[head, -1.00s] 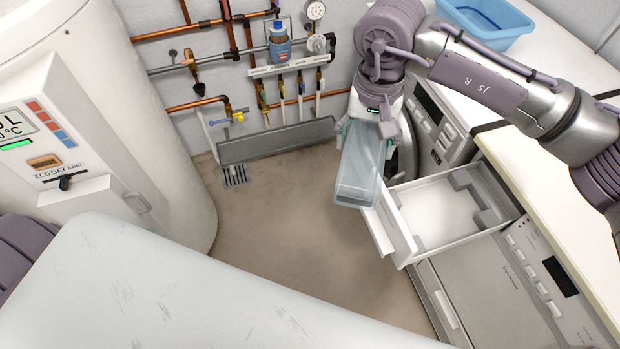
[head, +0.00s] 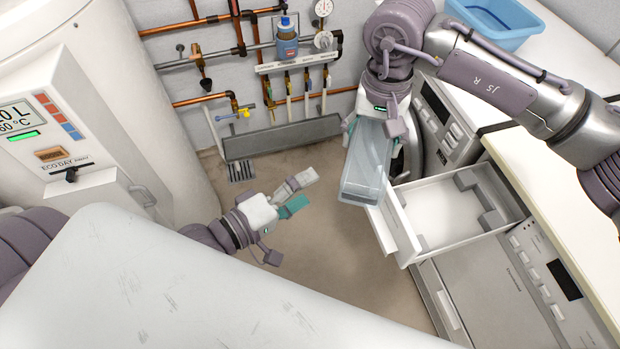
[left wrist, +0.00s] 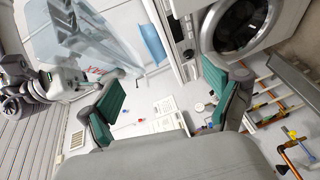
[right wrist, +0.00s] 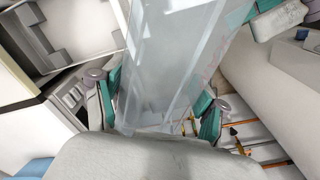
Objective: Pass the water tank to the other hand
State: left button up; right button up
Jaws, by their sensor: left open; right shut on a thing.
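The water tank (head: 367,165) is a long, clear bluish box. My right gripper (head: 377,119) is shut on its upper end and holds it hanging down in the air beside the open drawer. In the right wrist view the tank (right wrist: 175,60) runs away between the teal finger pads (right wrist: 160,105). My left gripper (head: 300,194) is open and empty, left of the tank and apart from it, with its fingers pointing right toward it. In the left wrist view the tank (left wrist: 85,40) shows at upper left, beyond the open teal fingers (left wrist: 170,108).
An open white drawer (head: 402,232) juts out just right of the tank. A blue basin (head: 497,22) stands on the counter. The white boiler (head: 150,130) is at left, pipes (head: 270,50) line the back wall, and a pale rounded surface (head: 130,290) fills the front.

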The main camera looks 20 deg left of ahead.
pick_arm(q)
jog(key=h, duration=0.2)
send_near(370, 150)
notch_tip(370, 150, down, 4)
jog(key=a, duration=0.1)
pick_arm(e)
jog(key=shift+r, duration=0.1)
pick_arm(q)
jog(key=shift+n+t, duration=0.3)
jog(key=x, duration=1.1)
jog(key=shift+w+a+r, duration=0.2)
jog(key=shift+w+r, duration=0.1)
jog(key=shift+w, duration=0.05)
jog(key=shift+w+d, duration=0.4)
jog(key=shift+w, duration=0.05)
pick_arm(e)
jog(key=shift+s+a, duration=0.1)
